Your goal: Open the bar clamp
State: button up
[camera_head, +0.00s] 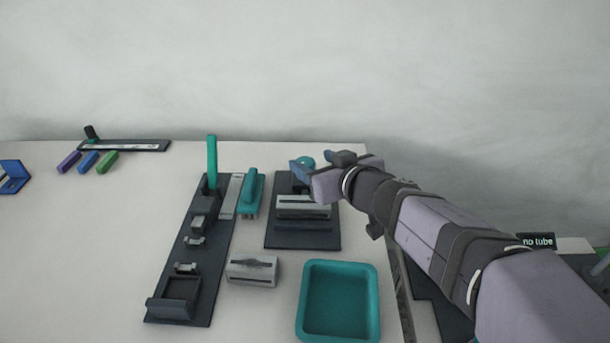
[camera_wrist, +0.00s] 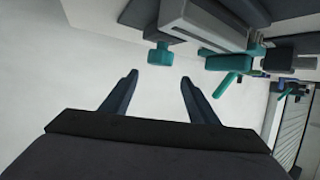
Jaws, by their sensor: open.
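What looks like the bar clamp is a dark plate (camera_head: 318,240) with pale grey bars (camera_head: 300,203) across it and a teal knob (camera_head: 306,161) at its far end. My gripper (camera_head: 300,170) is at that far end, near the knob, and partly covers the plate's far right corner. In the wrist view my gripper (camera_wrist: 158,80) is open, with nothing between its fingers. There the teal knob (camera_wrist: 158,54) stands just beyond the fingertips, roughly in line with the gap, with the grey bar (camera_wrist: 205,25) behind it. I cannot tell whether the fingers touch the knob.
Left of the plate are a teal-handled block (camera_head: 251,193) and a long dark fixture (camera_head: 184,250) with an upright teal lever (camera_head: 212,160). A grey slotted block (camera_head: 252,271) and a teal tray (camera_head: 341,264) are nearer. The table's left front is clear.

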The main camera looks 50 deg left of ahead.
aim_at(305, 162)
jog(key=shift+s+d+f+m+t+h, duration=0.2)
jog(key=shift+d+f+m+t+h, duration=0.1)
jog(key=shift+d+f, duration=0.25)
jog(key=shift+b+x, duration=0.35)
jog(key=shift+x, duration=3.25)
jog(key=shift+r, duration=0.1)
jog(key=c, duration=1)
